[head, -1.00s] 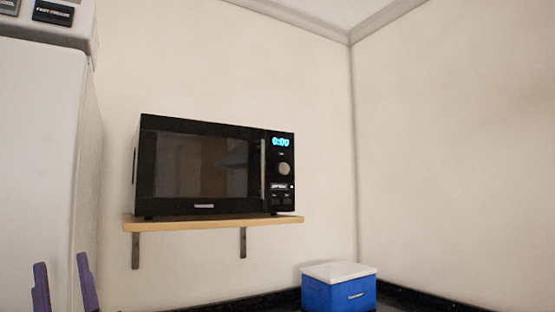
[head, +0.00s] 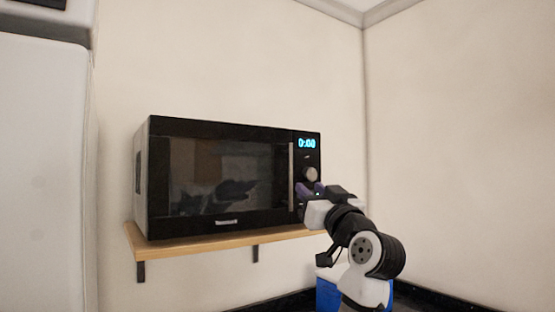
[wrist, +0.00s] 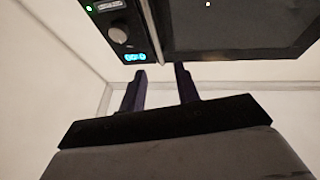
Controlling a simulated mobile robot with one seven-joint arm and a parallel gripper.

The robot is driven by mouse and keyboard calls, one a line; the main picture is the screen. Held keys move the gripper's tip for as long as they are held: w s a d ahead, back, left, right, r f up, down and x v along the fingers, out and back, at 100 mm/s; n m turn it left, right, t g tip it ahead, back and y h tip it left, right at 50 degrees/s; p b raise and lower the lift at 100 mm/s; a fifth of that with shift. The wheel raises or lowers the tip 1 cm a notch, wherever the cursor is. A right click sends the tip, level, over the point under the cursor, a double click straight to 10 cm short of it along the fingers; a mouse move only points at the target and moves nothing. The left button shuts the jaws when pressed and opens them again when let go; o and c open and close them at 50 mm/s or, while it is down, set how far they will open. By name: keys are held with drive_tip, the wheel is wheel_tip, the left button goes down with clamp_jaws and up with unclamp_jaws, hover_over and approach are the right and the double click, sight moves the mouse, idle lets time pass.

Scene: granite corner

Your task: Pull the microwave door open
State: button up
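The black microwave (head: 225,180) sits on a wooden shelf with its dark glass door (head: 215,185) shut. The silver vertical door handle (head: 291,176) is at the door's right edge, beside the control panel with a lit blue display (head: 307,143). My gripper (head: 309,189) has purple fingers and appears in front of the panel's lower part, just right of the handle. In the wrist view, where the microwave looks upside down, the two fingers of my gripper (wrist: 161,72) are apart with nothing between them. I cannot tell the exact gap between fingers and handle.
The wooden shelf (head: 200,246) on metal brackets holds the microwave. A white fridge (head: 45,170) stands at the left. A blue box (head: 328,292) is below, partly hidden by my arm. The wall at right is bare.

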sight(292, 167)
drive_tip(key=p+x, duration=0.2)
drive_tip(key=x, duration=0.2)
drive_tip(key=p+x, duration=0.2)
drive_tip(key=x, duration=0.2)
drive_tip(key=p+x, duration=0.2)
drive_tip(key=x, duration=0.2)
drive_tip(key=shift+w+d+r+p, duration=0.15)
drive_tip(key=shift+w+r+p, duration=0.15)
drive_tip(key=shift+r, duration=0.1)
drive_tip(key=shift+w, duration=0.45)
drive_tip(key=shift+a, duration=0.25)
clamp_jaws()
